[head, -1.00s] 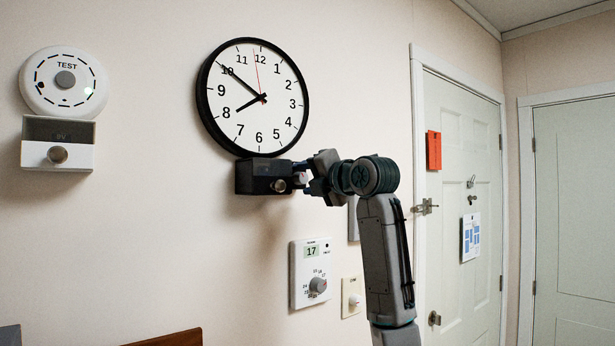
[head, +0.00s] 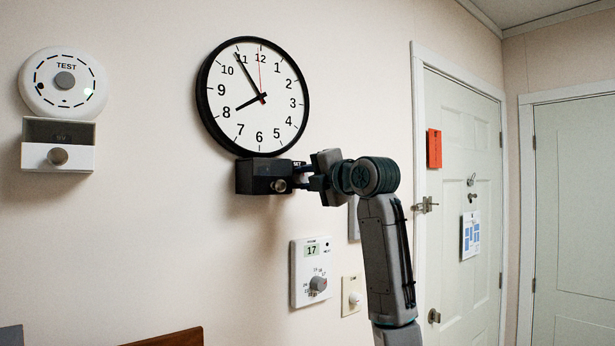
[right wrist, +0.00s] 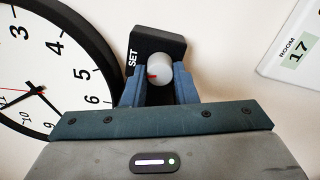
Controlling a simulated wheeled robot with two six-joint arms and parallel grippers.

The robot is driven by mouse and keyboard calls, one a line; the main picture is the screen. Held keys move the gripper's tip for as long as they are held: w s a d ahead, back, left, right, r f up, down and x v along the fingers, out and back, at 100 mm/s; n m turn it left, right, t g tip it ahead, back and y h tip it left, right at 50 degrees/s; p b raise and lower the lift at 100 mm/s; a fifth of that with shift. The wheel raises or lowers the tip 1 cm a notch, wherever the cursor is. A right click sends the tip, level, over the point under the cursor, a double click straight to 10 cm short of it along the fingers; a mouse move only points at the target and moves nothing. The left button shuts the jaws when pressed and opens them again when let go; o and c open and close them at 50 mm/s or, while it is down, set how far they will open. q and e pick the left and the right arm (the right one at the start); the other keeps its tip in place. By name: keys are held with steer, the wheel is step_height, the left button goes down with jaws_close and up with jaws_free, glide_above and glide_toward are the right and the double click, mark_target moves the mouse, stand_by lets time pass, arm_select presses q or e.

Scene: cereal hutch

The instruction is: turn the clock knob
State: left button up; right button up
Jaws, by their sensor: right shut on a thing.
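The round wall clock (head: 254,120) has a black rim and a white face. Its hour hand points close to 8, its long hand close to 11. Under it is a black box (head: 252,177); in the right wrist view this box (right wrist: 145,45) carries the word SET and a grey knob (right wrist: 160,72) with a red mark. My right gripper (head: 303,182) reaches the box's right side, and its fingers are shut on the knob, one on each side. In the head view the fingers mostly hide this knob. My left gripper is not in view.
A thermostat (head: 311,272) reading 17 and a small dial plate (head: 351,296) are below my right gripper. A door (head: 465,130) is to the right.

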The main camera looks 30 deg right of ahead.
steer(key=m+p, duration=0.1)
steer(key=m, duration=0.3)
steer(key=shift+m, duration=0.3)
steer(key=m, duration=0.4)
steer(key=shift+m+p, duration=0.35)
steer(key=shift+m, duration=0.05)
steer(key=o, duration=1)
